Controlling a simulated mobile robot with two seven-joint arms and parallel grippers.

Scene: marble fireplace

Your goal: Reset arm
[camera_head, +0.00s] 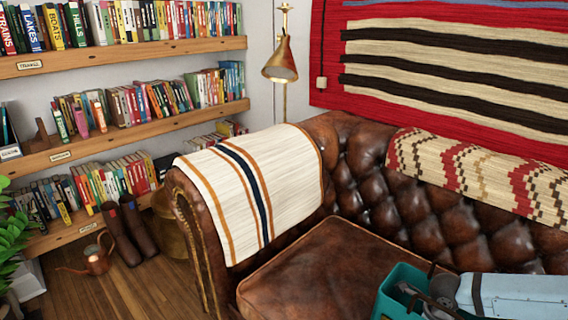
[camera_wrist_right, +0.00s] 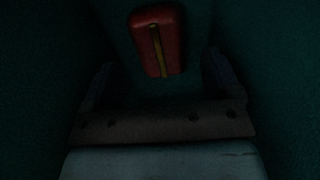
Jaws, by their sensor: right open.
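My right arm comes in from the right edge in the head view. Its gripper (camera_head: 428,297) is at a teal bin (camera_head: 392,299) on the brown leather sofa. In the right wrist view the gripper (camera_wrist_right: 160,78) is open, with its two dark fingers spread apart inside dark teal walls. A red item with a yellow stripe (camera_wrist_right: 168,40) lies beyond the fingertips and is not gripped. The view is very dark, so its exact distance cannot be told. My left gripper is out of view.
The leather sofa (camera_head: 315,262) has a striped blanket (camera_head: 228,183) over its arm and a patterned one (camera_head: 480,172) over its back. A brass lamp (camera_head: 281,62) stands behind. Bookshelves (camera_head: 150,48), boots (camera_head: 122,235) and a copper watering can (camera_head: 96,260) are at left.

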